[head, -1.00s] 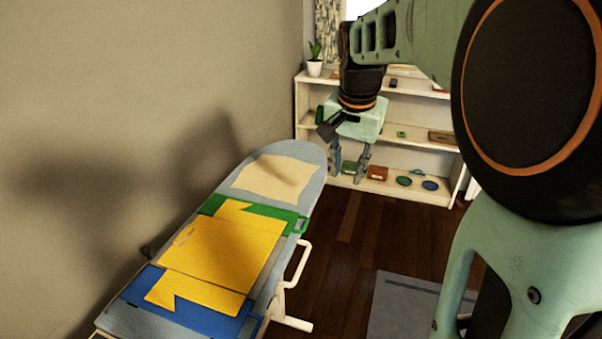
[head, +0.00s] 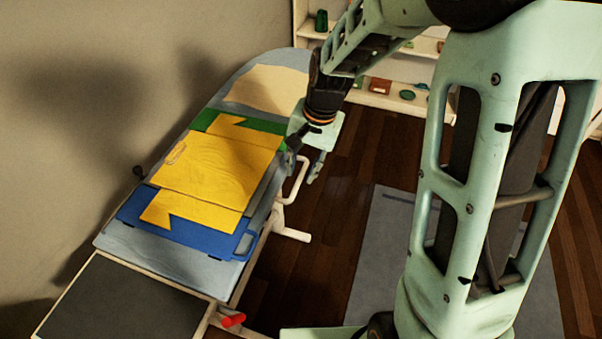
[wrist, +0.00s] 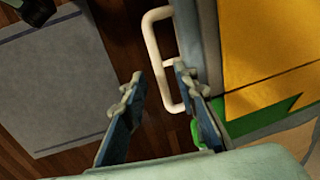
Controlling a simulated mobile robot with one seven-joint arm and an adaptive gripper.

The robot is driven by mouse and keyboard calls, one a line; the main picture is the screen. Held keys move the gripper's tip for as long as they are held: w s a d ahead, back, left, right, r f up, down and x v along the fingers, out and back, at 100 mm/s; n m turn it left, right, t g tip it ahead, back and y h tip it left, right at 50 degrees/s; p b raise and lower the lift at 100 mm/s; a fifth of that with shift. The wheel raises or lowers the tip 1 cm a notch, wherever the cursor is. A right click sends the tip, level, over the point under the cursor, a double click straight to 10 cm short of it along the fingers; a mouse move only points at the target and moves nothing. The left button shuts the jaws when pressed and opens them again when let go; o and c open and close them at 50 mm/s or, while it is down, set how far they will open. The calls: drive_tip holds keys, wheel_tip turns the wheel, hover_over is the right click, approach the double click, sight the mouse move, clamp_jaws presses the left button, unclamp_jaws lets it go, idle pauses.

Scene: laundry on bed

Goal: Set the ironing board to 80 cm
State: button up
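The ironing board (head: 110,238) has a grey-blue cover and stands along the wall in the head view. A white loop handle (head: 299,186) sticks out from its right side; it also shows in the wrist view (wrist: 152,45). A red-tipped lever or grip (head: 233,320) shows low at the board's near end. My gripper (head: 307,172) is beside the board's right edge, close to the loop handle. In the wrist view my gripper (wrist: 163,82) is open, with the handle just beyond and between the fingertips. I cannot tell whether they touch. The board's legs are mostly hidden.
A folded yellow garment (head: 222,166) lies on the board over a blue panel (head: 190,236) and a green one (head: 258,124). A cream cloth (head: 266,88) lies farther back. A white shelf (head: 385,103) stands behind. A grey mat (head: 378,245) lies on the floor at right.

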drive_tip(key=shift+w+a+f, duration=0.1)
drive_tip(key=shift+a+f, duration=0.1)
drive_tip(key=shift+f, duration=0.85)
clamp_jaws()
